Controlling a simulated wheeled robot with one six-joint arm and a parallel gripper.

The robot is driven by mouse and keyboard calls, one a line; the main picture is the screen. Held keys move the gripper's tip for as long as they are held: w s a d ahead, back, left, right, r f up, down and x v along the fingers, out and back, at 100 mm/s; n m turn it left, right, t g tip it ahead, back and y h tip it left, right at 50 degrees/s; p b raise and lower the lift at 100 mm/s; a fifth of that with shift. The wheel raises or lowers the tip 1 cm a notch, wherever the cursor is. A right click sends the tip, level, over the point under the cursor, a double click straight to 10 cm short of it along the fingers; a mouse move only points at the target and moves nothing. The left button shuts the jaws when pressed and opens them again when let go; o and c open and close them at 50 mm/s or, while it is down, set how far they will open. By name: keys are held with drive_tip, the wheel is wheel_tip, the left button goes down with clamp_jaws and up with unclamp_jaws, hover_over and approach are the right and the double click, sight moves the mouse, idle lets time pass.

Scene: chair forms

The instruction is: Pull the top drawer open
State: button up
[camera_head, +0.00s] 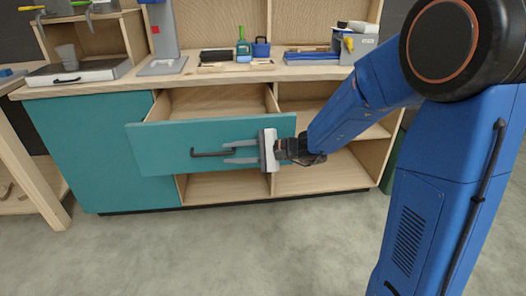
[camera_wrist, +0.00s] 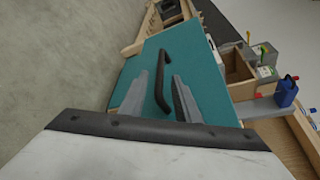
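The teal top drawer (camera_head: 160,150) stands pulled well out of the workbench, with its pale wooden inside showing behind the front. Its dark bar handle (camera_head: 205,153) runs level across the front and also shows in the wrist view (camera_wrist: 159,80). My gripper (camera_head: 228,152) is at the right part of the handle, its two grey fingers pointing left along the drawer front. The fingers (camera_wrist: 163,85) are spread, one on either side of the bar, with gaps visible in the wrist view. I cannot tell whether either finger touches the bar.
The workbench top (camera_head: 110,88) carries a grey case (camera_head: 80,72), a green bottle (camera_head: 243,48), a blue container (camera_head: 261,47) and grey bins. Open shelves (camera_head: 320,170) lie right of and below the drawer. The grey floor (camera_head: 200,250) in front is clear.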

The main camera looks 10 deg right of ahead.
drive_tip(key=v, duration=1.1)
drive_tip(key=s+d+f+n+g+h, duration=0.2)
drive_tip(key=s+n+g+h, duration=0.35)
drive_tip(key=s, duration=1.35)
drive_tip(key=s+d+n+t+h, duration=0.2)
drive_tip(key=s+d+h, duration=0.2)
drive_tip(key=d, duration=0.3)
drive_tip(key=s+d+n+t+h, duration=0.2)
drive_tip(key=s+d+n+h, duration=0.1)
drive_tip(key=d, duration=0.4)
drive_tip(key=shift+s+d+r+t+h, duration=0.25)
drive_tip(key=shift+s+t+h, duration=0.1)
drive_tip(key=shift+s+h, duration=0.6)
drive_tip(key=shift+w, duration=0.15)
